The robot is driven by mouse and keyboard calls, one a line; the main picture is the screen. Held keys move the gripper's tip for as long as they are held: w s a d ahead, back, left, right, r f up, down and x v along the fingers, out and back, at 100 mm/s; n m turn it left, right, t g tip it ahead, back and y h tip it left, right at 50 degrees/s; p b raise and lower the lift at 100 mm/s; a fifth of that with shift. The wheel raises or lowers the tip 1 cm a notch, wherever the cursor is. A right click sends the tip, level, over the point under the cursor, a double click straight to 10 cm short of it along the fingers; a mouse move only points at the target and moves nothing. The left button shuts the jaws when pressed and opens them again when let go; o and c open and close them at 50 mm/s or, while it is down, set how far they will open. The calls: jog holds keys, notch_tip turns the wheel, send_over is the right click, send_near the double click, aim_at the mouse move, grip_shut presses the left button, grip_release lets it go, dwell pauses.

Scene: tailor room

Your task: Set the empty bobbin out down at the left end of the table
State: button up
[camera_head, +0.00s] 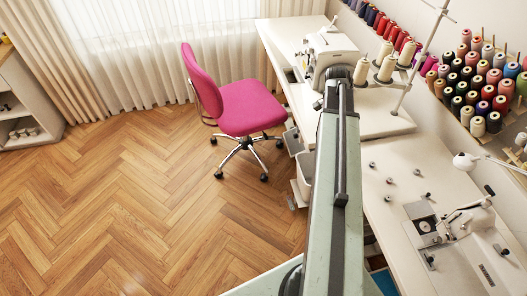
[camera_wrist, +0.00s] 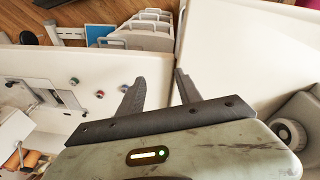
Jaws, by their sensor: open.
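Several small bobbins stand on the pale table (camera_head: 395,232), to the right of my arm in the head view; one bobbin (camera_head: 389,181) is near the middle of them. In the wrist view, a bobbin (camera_wrist: 99,94) and others lie left of my gripper (camera_wrist: 161,76), some with coloured thread. I cannot tell which bobbin is empty. My gripper is open, with nothing between its dark fingers, and is apart from the bobbins. In the head view my arm hides its fingers.
A sewing machine (camera_head: 331,50) with thread cones stands at the far table end. Another machine (camera_head: 465,215) is set in the table at the right. A spool rack (camera_head: 483,85) hangs on the wall. A pink chair (camera_head: 240,105) stands on open floor at the left.

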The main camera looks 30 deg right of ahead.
jog(key=w+a+n+y, duration=0.1)
jog(key=w+a+n, duration=0.2)
jog(key=a+n, duration=0.5)
jog(key=w+a+n+t+y, duration=0.1)
jog(key=w+a+n, duration=0.3)
jog(key=a, duration=3)
jog(key=n, duration=0.5)
jog(key=shift+a+f+n, duration=0.3)
jog(key=shift+f, duration=0.05)
jog(key=shift+c, duration=0.5)
